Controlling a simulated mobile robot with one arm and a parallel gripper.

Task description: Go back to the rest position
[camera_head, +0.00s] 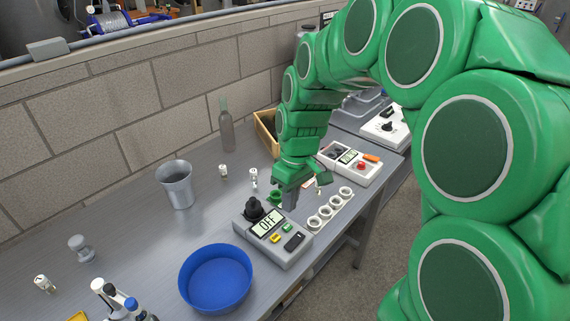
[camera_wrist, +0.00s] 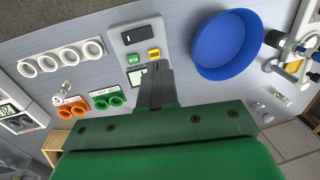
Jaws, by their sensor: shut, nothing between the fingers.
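My gripper (camera_head: 290,200) is at the end of my green arm, low over the bench, just behind a grey device (camera_head: 283,250) with a black knob and a display reading OFF. In the wrist view my gripper (camera_wrist: 157,75) has its fingers together with nothing between them. The fingertips overlap the device (camera_wrist: 137,38) in that view, close to its green and yellow buttons. I cannot tell whether they touch it. The fingers are partly hidden by the device and the wrist in the head view.
A blue bowl (camera_head: 216,278) stands in front of the device. A white holder with several rings (camera_head: 326,213) lies to its right. A metal cup (camera_head: 176,185), a bottle (camera_head: 226,128) and a second device (camera_head: 350,163) stand farther back. A block wall (camera_head: 120,100) bounds the bench.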

